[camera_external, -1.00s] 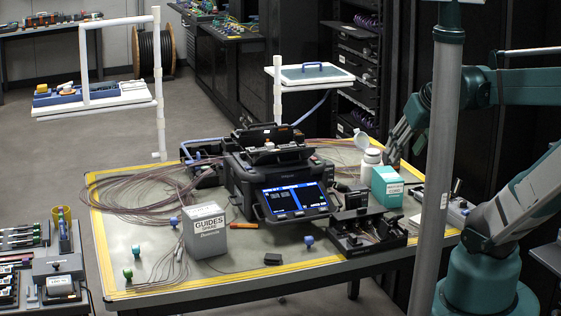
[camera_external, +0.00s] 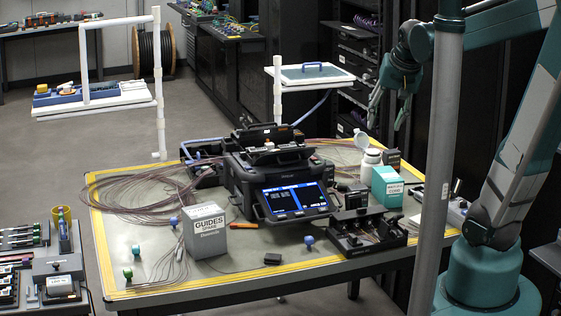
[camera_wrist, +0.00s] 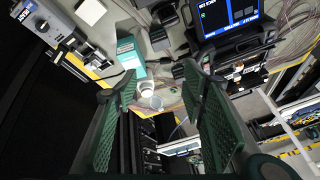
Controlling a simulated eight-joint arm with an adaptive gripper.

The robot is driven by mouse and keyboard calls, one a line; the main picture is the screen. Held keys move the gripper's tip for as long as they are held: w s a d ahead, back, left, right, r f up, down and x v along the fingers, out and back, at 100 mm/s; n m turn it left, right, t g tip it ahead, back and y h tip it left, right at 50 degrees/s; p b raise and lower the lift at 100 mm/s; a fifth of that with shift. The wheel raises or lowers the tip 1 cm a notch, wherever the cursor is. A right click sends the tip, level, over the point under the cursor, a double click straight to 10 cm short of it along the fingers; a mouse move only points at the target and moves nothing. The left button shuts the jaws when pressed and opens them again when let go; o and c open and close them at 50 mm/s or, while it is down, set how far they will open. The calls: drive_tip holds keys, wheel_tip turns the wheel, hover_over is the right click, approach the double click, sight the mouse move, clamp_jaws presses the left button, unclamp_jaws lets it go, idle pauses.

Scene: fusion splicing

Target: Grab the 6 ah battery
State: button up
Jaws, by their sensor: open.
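No battery label is legible, so I cannot tell for certain which item is the 6 Ah battery. One candidate is a dark block (camera_external: 392,158) standing behind the teal box (camera_external: 385,186) in the external view. Another dark block (camera_external: 357,197) is on the table right of the splicer. My gripper (camera_external: 386,124) is open and empty, above the table's back right, higher than the dark block behind the teal box. In the wrist view my gripper (camera_wrist: 160,77) has its green fingers wide apart, with a white bottle (camera_wrist: 147,88) visible between them.
The splicer (camera_external: 282,185) stands mid-table. The teal box (camera_wrist: 128,55) and the white bottle (camera_external: 371,164) are at the right. A grey guides box (camera_external: 206,230) is front left. A grey post (camera_external: 441,170) stands in front of my arm. A raised tray (camera_external: 310,75) is left of my gripper.

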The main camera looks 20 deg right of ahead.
drive_tip(key=w+m+g+p, duration=0.15)
drive_tip(key=w+m, duration=0.25)
drive_tip(key=w, duration=0.7)
drive_tip(key=m+g+p, duration=0.4)
drive_tip(key=m, duration=0.6)
hover_over(325, 162)
drive_tip(key=shift+t, duration=0.25)
drive_tip(key=f, duration=2)
drive_tip(key=shift+s+a, duration=0.1)
drive_tip(key=shift+s, duration=0.2)
drive_tip(key=shift+w+f, duration=0.25)
drive_tip(key=shift+f, duration=0.3)
drive_tip(key=shift+f, duration=1.3)
